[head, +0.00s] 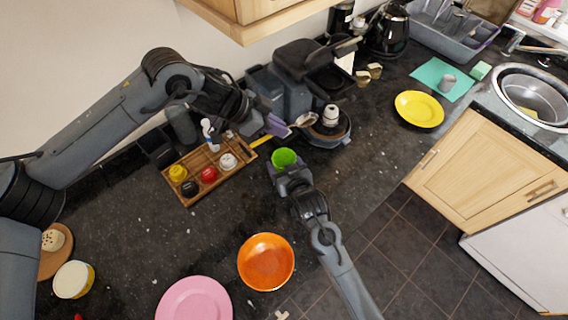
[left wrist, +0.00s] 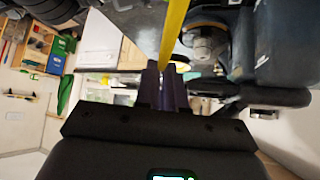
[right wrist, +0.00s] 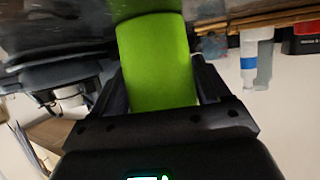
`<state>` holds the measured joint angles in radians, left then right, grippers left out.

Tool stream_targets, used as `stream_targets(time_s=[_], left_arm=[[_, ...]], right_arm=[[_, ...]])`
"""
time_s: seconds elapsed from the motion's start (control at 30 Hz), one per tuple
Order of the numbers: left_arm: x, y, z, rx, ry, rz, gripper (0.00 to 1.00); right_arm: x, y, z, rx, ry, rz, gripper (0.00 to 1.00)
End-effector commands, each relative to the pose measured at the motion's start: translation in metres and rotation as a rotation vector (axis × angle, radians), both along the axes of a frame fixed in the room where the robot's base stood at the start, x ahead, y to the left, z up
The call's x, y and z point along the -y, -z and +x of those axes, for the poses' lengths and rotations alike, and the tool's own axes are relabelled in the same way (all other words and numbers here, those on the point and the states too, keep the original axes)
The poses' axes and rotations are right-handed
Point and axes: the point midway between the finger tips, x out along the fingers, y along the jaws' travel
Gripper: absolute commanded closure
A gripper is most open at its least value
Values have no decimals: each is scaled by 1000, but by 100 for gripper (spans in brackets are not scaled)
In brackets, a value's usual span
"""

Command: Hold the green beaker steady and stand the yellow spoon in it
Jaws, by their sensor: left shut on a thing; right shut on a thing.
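The green beaker (head: 284,157) stands with its open rim up in the head view, between the fingers of my right gripper (head: 285,168). It fills the middle of the right wrist view (right wrist: 157,62), where my right gripper (right wrist: 158,95) is shut on it. My left gripper (head: 275,126) is shut on the yellow spoon (head: 262,141), above and left of the beaker. The spoon lies aslant in the head view, outside the beaker. Its yellow handle runs up from the purple fingers in the left wrist view (left wrist: 173,32). A pale bowl shape lies beyond the fingers, in line with it.
A wooden tray (head: 203,182) with several small jars lies left of the beaker. A coffee machine (head: 296,95) stands close behind my left gripper. An orange bowl (head: 266,262) and a pink plate (head: 194,301) lie in front. A yellow plate (head: 419,109) is at right.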

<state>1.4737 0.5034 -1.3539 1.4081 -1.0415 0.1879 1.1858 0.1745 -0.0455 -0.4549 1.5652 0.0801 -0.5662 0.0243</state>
Motion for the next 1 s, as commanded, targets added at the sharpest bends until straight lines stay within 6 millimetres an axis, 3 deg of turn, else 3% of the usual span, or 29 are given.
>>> stream_targets(time_s=[1.0], left_arm=[[0, 71, 0, -2, -1, -1, 100]], right_arm=[[0, 0, 0, 0, 0, 0, 53]])
